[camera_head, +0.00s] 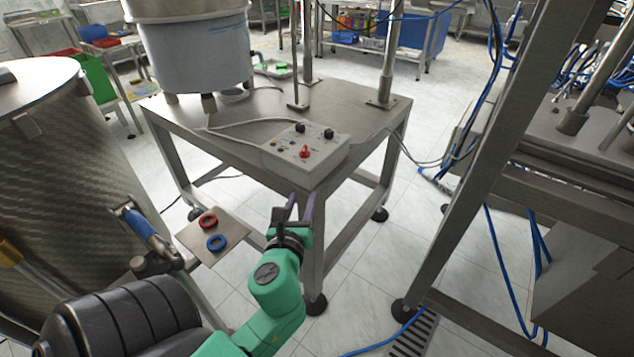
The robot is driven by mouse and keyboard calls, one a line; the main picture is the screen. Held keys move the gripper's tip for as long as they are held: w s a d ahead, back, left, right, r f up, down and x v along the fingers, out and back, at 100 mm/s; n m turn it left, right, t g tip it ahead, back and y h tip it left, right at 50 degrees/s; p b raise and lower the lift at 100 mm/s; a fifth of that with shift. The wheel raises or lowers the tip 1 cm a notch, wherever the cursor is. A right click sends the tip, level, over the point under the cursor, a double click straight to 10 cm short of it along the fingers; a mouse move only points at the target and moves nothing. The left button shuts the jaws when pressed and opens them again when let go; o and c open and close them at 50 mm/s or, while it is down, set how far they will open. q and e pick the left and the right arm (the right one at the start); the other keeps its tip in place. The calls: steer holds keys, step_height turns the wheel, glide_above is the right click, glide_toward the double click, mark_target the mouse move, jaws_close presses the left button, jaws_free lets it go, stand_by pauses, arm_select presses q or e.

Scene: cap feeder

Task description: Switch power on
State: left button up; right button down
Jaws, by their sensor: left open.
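A grey control box (308,152) lies near the front corner of a metal table. Its top carries a red switch (304,152), two black knobs (328,133) and small buttons. I cannot tell the switch's position. My left gripper (300,200), on a green arm, is open and empty. In the picture it is below the box, in front of the table's corner, apart from the switch. My right gripper is not in view.
The metal table (370,115) also bears a large white feeder bowl (198,50) and a post. A steel drum (45,165) stands left. A small plate (228,224) holds a red and a blue ring. A metal frame (490,150) with blue hoses stands right.

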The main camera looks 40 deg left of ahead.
arm_select(q)
steer(key=m+t+y, duration=0.1)
steer(key=m, duration=0.1)
glide_toward(303, 151)
steer(key=v, duration=0.3)
steer(key=p+x, duration=0.1)
steer(key=x, duration=1.3)
steer(key=shift+w, duration=0.25)
jaws_close()
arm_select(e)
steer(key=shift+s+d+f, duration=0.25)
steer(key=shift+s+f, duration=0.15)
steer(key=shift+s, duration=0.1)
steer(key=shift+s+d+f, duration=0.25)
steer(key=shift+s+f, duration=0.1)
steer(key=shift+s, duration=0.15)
